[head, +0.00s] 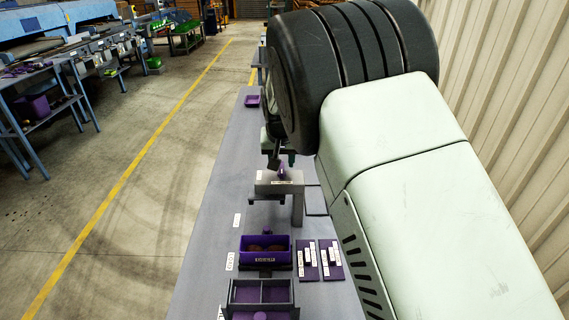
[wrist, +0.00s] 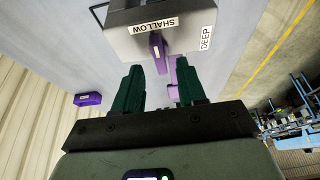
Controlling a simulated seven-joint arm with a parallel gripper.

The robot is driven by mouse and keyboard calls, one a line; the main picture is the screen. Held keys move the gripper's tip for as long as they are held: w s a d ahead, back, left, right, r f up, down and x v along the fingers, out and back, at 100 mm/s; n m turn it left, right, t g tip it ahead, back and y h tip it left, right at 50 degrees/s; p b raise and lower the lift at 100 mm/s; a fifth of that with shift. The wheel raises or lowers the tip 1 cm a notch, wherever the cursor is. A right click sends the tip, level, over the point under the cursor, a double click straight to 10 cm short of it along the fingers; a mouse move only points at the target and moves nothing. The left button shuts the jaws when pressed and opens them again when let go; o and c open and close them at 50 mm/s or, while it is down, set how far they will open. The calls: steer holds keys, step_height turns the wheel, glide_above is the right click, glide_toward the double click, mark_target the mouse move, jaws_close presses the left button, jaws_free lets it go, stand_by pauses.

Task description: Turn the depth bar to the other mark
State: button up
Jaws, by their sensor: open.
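The purple depth bar (wrist: 159,55) stands out from a grey block (wrist: 125,12) in the wrist view. Its pale end is just below the SHALLOW label (wrist: 153,26), and the DEEP label (wrist: 207,38) is to the right, apart from it. My gripper (wrist: 160,68) is open, its dark green fingers either side of the bar in the picture; I cannot tell whether they touch it. In the head view my gripper (head: 279,160) is above the grey block (head: 268,187), with a little of the purple bar (head: 283,174) showing and my arm hiding much around it.
On the grey bench (head: 205,270), a purple bin (head: 265,257) with brown contents, a divided tray (head: 262,294) and purple label cards (head: 319,260) lie nearer. A small purple tray (head: 252,100) is at the far end. The bench left of the block is mostly clear.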

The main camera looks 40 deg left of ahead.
mark_target(282, 171)
steer(key=shift+x, duration=1.4)
steer(key=shift+c, duration=0.4)
jaws_close()
